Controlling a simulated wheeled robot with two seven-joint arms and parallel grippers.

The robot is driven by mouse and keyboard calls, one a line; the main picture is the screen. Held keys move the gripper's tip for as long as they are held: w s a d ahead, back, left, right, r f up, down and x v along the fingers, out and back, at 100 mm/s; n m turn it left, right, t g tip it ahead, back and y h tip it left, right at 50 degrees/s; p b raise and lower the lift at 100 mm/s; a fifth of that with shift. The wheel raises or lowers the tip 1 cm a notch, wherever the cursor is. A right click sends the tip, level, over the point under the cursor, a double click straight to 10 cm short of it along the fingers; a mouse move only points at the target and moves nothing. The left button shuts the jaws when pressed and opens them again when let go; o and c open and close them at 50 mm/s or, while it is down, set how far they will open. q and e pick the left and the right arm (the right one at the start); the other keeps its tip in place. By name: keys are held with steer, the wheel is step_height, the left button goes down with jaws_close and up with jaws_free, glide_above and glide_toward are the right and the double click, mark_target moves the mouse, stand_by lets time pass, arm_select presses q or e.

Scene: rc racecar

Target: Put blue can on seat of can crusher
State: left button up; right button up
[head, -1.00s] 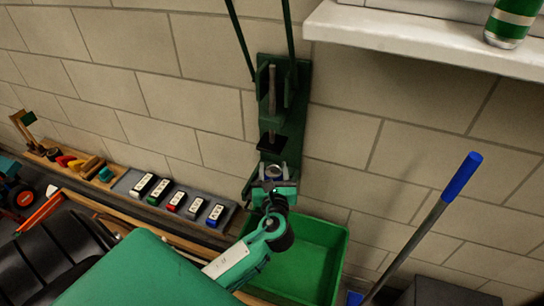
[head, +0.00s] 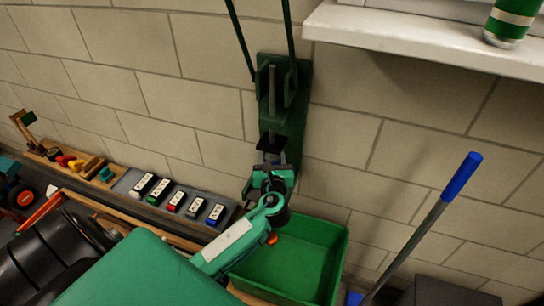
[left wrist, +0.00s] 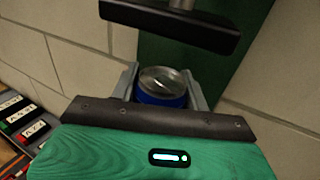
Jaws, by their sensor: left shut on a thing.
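The green can crusher (head: 296,122) is mounted on the block wall, with its dark press plate (head: 271,143) above my left gripper (head: 273,170). In the left wrist view the blue can (left wrist: 160,98) stands upright between the two grey fingers, its silver top facing up. My left gripper is shut on it. The press plate (left wrist: 170,22) shows above and beyond the can, with a gap between them. The seat of the crusher is hidden behind my gripper, so I cannot tell whether the can touches it. My right gripper is not in view.
A green bin (head: 290,262) sits below the crusher. A shelf with several small labelled boxes (head: 173,202) runs along the wall at left. A blue-handled pole (head: 430,225) leans at right. A white ledge (head: 420,38) holds a green can (head: 508,22) at upper right.

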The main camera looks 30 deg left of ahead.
arm_select(q)
steer(key=o, duration=1)
steer(key=shift+o, duration=0.2)
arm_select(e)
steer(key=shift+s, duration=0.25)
arm_select(q)
steer(key=shift+s+d+r, duration=0.1)
steer(key=v, duration=1.1)
steer(key=shift+s+d, duration=0.25)
steer(key=shift+s, duration=0.1)
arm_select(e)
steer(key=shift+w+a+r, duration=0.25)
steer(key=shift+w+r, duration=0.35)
